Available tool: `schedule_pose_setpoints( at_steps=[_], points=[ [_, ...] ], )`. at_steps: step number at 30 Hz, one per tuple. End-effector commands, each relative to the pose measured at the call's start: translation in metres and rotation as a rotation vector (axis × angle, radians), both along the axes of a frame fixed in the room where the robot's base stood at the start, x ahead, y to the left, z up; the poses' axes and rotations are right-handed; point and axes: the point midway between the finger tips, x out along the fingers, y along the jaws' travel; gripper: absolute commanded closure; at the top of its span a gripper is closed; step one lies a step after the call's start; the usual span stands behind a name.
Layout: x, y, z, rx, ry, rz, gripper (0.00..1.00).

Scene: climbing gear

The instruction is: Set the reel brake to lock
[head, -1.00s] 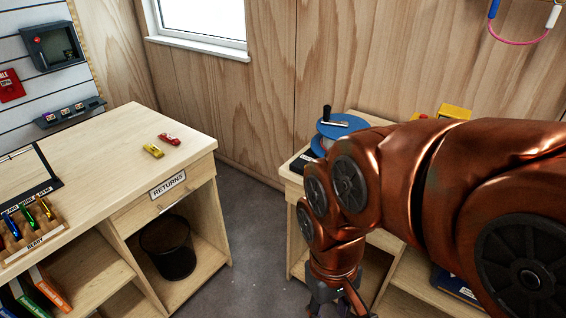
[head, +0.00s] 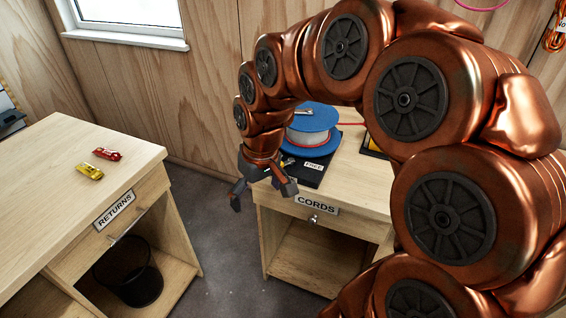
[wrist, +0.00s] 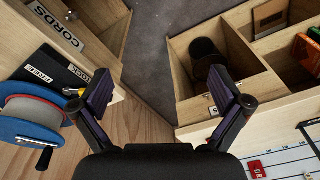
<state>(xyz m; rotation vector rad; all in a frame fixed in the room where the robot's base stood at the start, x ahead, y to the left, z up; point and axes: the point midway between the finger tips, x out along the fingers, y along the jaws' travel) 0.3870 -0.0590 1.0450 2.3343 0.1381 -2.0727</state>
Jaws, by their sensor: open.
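The cord reel (head: 313,122) has blue flanges and a pale drum, with a red cord running off to the right. It sits on the cords cabinet, and the wrist view shows it at the left (wrist: 32,116) with a black crank handle. Its black base (wrist: 52,62) carries a FREE label (wrist: 40,75) and a LOCK label (wrist: 79,73). My gripper (head: 263,192) is open and empty, in front of and left of the base, apart from the reel.
The returns counter (head: 75,140) stands at the left, with a red (head: 107,154) and a yellow (head: 89,171) piece on top and a black bin (head: 128,274) below. Floor shows between the counter and the cords cabinet (head: 318,265). My arm covers much of the right side.

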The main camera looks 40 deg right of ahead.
Motion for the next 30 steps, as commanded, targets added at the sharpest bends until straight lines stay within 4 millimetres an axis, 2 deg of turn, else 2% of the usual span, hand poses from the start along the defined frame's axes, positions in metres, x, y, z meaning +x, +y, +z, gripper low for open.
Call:
schedule_pose_setpoints(
  at_steps=[1, 6, 10, 15, 18, 21, 26, 30],
  points=[
    [0.021, -0.014, -0.007, 0.007, -0.025, -0.012, 0.0],
    [0.082, -0.07, -0.019, 0.006, -0.13, -0.048, 0.0],
    [0.116, -0.12, -0.03, -0.007, -0.195, -0.088, 0.0],
    [0.139, -0.171, -0.044, -0.029, -0.246, -0.132, 0.0],
    [0.145, -0.189, -0.047, -0.039, -0.265, -0.147, 0.0],
    [0.148, -0.197, -0.05, -0.045, -0.271, -0.153, 0.0],
    [0.151, -0.198, -0.055, -0.046, -0.273, -0.154, 0.0],
    [0.155, -0.198, -0.066, -0.045, -0.269, -0.152, 0.0]
  ],
)
